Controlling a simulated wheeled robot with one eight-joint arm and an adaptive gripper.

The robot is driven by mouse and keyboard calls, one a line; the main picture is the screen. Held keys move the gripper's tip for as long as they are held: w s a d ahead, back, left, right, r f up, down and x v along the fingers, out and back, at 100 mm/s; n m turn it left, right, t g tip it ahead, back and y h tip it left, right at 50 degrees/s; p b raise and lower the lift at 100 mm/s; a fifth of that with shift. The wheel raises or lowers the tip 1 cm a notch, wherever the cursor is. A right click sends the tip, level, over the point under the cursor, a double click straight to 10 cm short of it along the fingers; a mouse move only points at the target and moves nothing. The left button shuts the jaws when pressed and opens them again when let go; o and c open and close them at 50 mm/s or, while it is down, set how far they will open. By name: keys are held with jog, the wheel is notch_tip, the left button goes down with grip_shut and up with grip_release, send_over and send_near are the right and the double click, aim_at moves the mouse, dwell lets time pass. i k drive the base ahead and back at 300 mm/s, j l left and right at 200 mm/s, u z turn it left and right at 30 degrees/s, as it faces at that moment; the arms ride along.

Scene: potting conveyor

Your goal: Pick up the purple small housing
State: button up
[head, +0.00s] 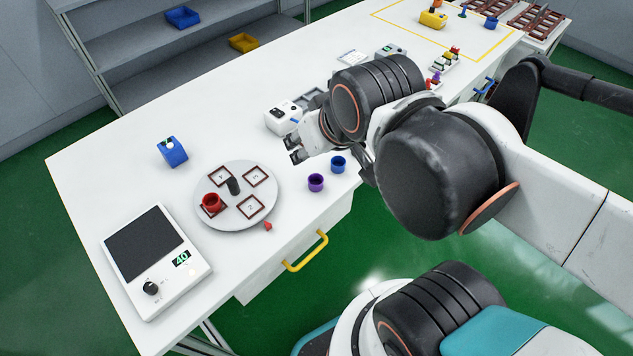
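The purple small housing (316,182) is a small round cup standing upright near the front edge of the white table. A similar blue cup (338,164) stands just to its right, a little apart. My gripper (294,150) is above the table, up and to the left of the purple housing in the picture. Its two dark fingertips show apart with nothing between them. The purple housing is in full view and the gripper does not touch it.
A round turntable (238,221) with square marked spots bears a red cup (211,203). A small red piece (268,226) lies beside it. A hotplate-like device (157,258), a blue box-shaped item (172,151) and a white device (283,118) stand around. A yellow drawer handle (306,252) juts out in front.

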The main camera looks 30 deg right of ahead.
aim_at(315, 181)
jog(key=k+j, duration=0.25)
jog(key=k, duration=0.2)
jog(key=k+j, duration=0.25)
jog(key=k, duration=0.15)
jog(key=k+j+z, duration=0.1)
jog(key=k+j, duration=0.15)
jog(key=k, duration=0.2)
jog(key=k+j, duration=0.2)
jog(key=k, duration=0.2)
